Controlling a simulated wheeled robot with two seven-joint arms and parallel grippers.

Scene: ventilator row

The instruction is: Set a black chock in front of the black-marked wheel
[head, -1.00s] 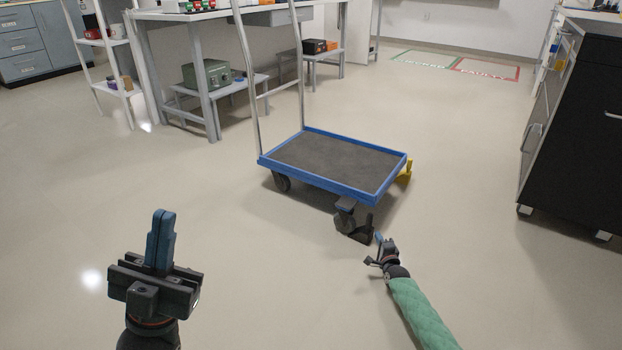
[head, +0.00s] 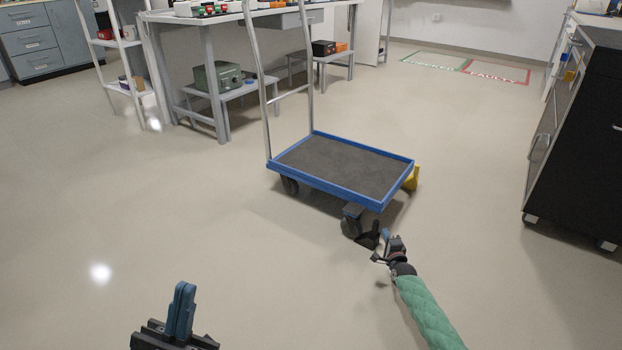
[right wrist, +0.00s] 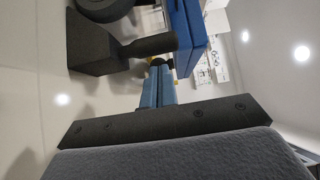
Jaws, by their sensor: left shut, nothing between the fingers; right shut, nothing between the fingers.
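A black chock (head: 369,241) with a stub handle stands on the floor beside the dark caster wheel (head: 350,226) at the near corner of the blue-rimmed cart (head: 326,184). The right wrist view shows the chock (right wrist: 92,50) close to the wheel (right wrist: 103,8); I cannot tell whether they touch. My right gripper (head: 386,234) is shut and empty just right of the chock. Its blue fingers (right wrist: 159,88) show below the chock's handle in the wrist view, apart from it. My left gripper (head: 182,290) is shut and empty over open floor at the lower left.
A yellow piece (head: 412,178) is at the cart's right corner, partly hidden. A black cabinet (head: 585,150) stands at the right. A workbench (head: 205,80) and a shelf rack (head: 120,80) stand behind. The floor left of the cart is clear.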

